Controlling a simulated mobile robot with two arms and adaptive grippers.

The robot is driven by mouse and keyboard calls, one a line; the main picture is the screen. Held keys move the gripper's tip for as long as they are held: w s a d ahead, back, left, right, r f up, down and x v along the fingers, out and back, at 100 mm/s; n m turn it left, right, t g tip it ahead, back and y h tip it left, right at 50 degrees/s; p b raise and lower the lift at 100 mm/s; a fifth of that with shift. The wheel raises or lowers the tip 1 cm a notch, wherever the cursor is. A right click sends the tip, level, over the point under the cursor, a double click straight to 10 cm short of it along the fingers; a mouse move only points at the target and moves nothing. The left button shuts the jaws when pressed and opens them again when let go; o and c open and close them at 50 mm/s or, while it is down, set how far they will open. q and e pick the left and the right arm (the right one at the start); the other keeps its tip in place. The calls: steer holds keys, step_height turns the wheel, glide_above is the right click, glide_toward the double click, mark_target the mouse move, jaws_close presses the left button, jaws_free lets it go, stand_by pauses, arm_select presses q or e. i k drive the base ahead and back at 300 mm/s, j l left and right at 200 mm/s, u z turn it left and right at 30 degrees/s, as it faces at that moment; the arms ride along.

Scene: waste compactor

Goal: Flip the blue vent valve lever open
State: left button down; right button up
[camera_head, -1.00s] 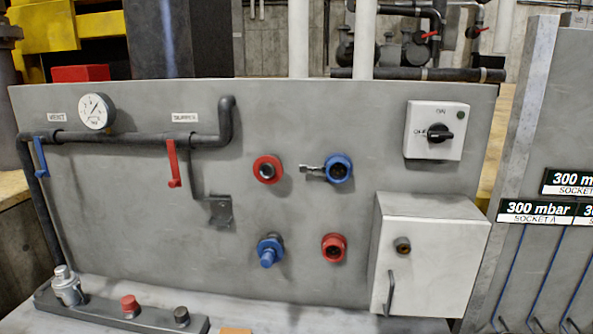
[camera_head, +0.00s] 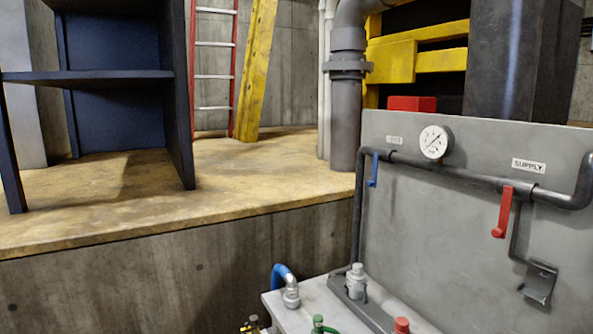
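The blue vent valve lever (camera_head: 373,169) hangs downward from the dark pipe at the left end of the grey panel (camera_head: 440,230). A small label (camera_head: 394,141), too small here to read clearly, sits just above and right of it. The red lever (camera_head: 503,212) hangs down from the same pipe farther right, below the SUPPLY label (camera_head: 528,166). A round white gauge (camera_head: 436,142) stands between the two levers. Neither of my grippers shows in the head view.
A white ledge (camera_head: 312,306) below the panel holds a blue hose fitting (camera_head: 285,280), a metal fitting (camera_head: 357,280) and a red cap (camera_head: 401,326). A concrete platform (camera_head: 160,270) and dark blue shelf (camera_head: 110,77) fill the left side. A thick grey pipe (camera_head: 347,110) rises behind the panel.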

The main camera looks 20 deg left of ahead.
mark_target(369, 183)
steer(key=u, duration=0.35)
steer(key=i+j+z, duration=0.1)
steer(key=i+j, duration=0.35)
steer(key=j, duration=0.2)
steer(key=i+j+z, duration=0.25)
steer(key=i+j, duration=0.15)
steer(key=j, duration=0.25)
steer(key=i+j, duration=0.2)
steer(key=j, duration=0.15)
steer(key=i+j+z, duration=0.15)
steer(key=j, duration=0.2)
